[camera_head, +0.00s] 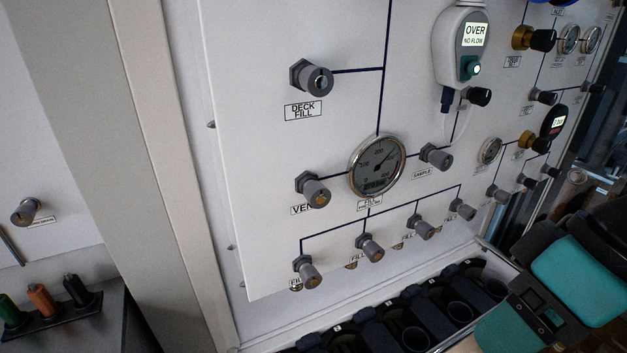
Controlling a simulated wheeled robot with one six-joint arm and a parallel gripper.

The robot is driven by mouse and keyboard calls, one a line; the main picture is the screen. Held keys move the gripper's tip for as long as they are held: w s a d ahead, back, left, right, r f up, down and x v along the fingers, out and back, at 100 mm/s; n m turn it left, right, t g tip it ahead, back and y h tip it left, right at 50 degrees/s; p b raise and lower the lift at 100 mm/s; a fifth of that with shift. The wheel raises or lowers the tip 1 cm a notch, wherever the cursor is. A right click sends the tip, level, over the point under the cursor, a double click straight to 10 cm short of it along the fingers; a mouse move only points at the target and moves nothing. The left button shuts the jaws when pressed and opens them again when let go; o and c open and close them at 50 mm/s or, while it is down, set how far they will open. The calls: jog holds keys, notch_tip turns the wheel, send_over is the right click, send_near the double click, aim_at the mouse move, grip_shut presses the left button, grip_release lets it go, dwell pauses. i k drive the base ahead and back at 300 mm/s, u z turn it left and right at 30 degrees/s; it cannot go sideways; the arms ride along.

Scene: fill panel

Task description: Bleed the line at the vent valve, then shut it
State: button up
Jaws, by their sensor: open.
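The vent valve (313,191) is a grey knob on the white panel (260,140), left of the round gauge (377,167). Its label, partly covered by the knob, reads "VEN". The knob has a brass-coloured centre; I cannot tell from it whether the valve is open or shut. The gauge has a needle and a small dark window too small to read. My arm's black and teal parts show at the lower right, well apart from the vent valve; my gripper's fingertips do not show.
The deck fill valve (313,78) is above the vent valve, the sample valve (436,157) to its right. Several fill valves (371,248) line the row below. A rack with dark cups (415,338) lies under the panel. The space before the vent valve looks clear.

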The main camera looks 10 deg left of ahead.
aim_at(319, 196)
jog(key=z, duration=0.9)
jog(key=k, duration=0.4)
jog(key=u, duration=0.35)
